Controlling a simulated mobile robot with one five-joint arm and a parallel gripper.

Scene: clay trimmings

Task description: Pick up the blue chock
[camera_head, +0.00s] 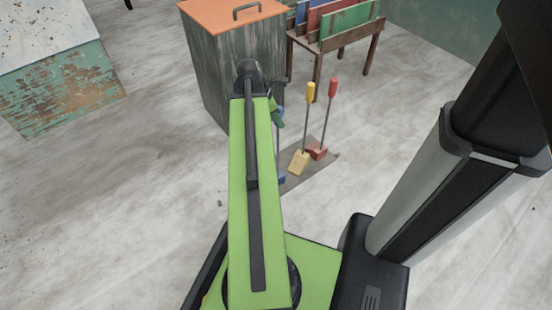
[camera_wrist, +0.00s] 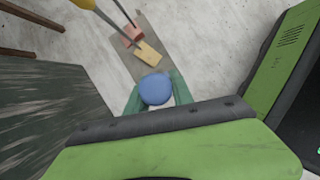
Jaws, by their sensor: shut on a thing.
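The blue chock shows in the head view as a blue block (camera_head: 282,179) low on a mat, partly hidden behind my arm. A thin pole and a bit of blue handle rise above it. In the wrist view its round blue handle top (camera_wrist: 156,89) sits between the green fingers of my gripper (camera_wrist: 158,98). My gripper (camera_head: 277,112) is shut on this handle. The block appears still at mat level; whether it touches the mat is hard to tell.
A yellow chock (camera_head: 300,162) and a red chock (camera_head: 317,152), with upright poles, stand close by on the grey mat (camera_head: 325,161). A dark bin (camera_head: 215,75) with an orange lid stands behind my arm. A wooden rack (camera_head: 316,45) holds coloured boards.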

